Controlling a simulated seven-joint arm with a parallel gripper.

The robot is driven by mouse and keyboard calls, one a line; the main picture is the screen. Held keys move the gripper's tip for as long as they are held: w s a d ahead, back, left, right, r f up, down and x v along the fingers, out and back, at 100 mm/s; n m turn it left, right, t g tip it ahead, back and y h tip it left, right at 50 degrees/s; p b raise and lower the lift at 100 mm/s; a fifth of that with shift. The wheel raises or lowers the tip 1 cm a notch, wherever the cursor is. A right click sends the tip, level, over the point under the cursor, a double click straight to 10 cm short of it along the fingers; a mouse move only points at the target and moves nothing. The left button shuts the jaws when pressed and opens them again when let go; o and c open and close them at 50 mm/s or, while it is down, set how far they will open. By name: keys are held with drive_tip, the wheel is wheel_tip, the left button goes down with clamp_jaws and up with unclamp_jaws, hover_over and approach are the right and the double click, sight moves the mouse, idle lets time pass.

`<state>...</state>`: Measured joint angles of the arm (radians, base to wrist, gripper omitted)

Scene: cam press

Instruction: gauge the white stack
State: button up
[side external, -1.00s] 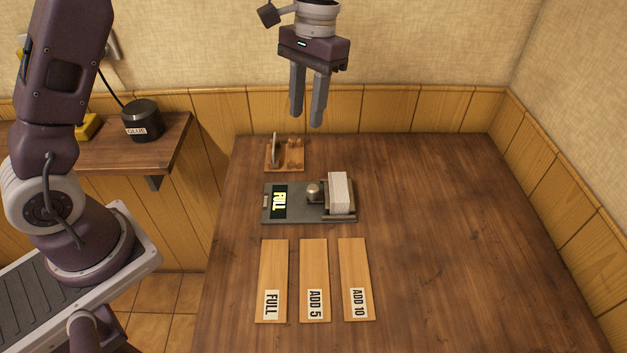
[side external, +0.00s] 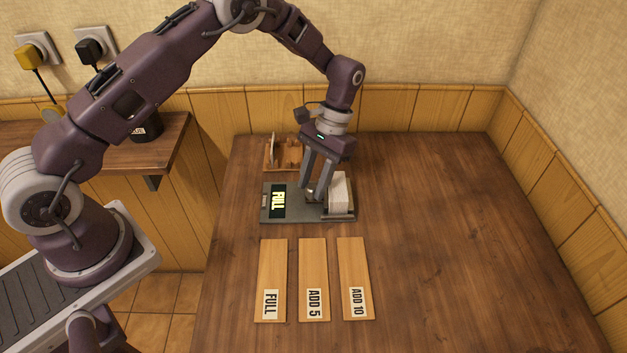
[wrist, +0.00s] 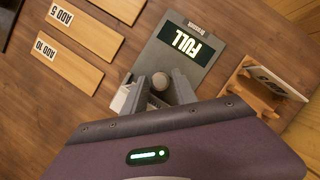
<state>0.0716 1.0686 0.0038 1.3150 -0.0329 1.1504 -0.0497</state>
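The white stack (side external: 339,192) stands upright at the right end of a grey gauge device (side external: 268,215). A round metal knob (side external: 310,193) sits beside the stack, and the display (side external: 278,201) reads FULL. My gripper (side external: 311,190) is down at the device, its fingers on either side of the knob. In the wrist view the knob (wrist: 160,81) shows between the spread fingertips (wrist: 159,86), with small gaps that suggest no grip. The stack (wrist: 122,99) is mostly hidden there behind a finger.
Three wooden boards lie in front, labelled FULL (side external: 272,275), ADD 5 (side external: 313,273) and ADD 10 (side external: 353,273). A small wooden rack (side external: 270,165) with an upright plate stands behind the device. The table (side external: 450,230) is clear on the right.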

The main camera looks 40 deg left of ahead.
clamp_jaws()
drive_tip(key=shift+r, duration=0.1)
idle(1.2)
